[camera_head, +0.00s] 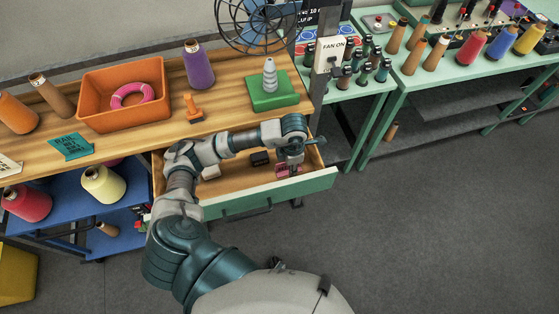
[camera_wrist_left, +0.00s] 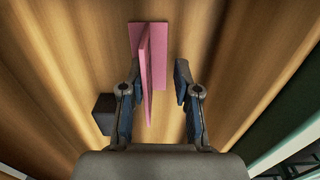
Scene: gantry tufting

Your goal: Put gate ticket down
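A pink piece (camera_wrist_left: 150,55), a flat plate with an upright fin, lies on the wooden floor of the open drawer; I cannot read any marking that shows it is the gate ticket. It also shows in the head view (camera_head: 284,171), partly hidden by my gripper. My left gripper (camera_head: 288,168) reaches down into the drawer over it. In the left wrist view the left gripper's fingers (camera_wrist_left: 160,80) are apart, with the fin between them. The fin is close to the left finger, with a clear gap to the right finger. My right gripper is not in view.
The drawer's green front (camera_head: 270,194) stands out below the wooden bench. A dark block (camera_head: 260,158) lies in the drawer. On the bench are an orange bin (camera_head: 88,107), an orange stamp-like piece (camera_head: 194,108), a teal card (camera_head: 71,147) and a green block with a grey cone (camera_head: 272,95).

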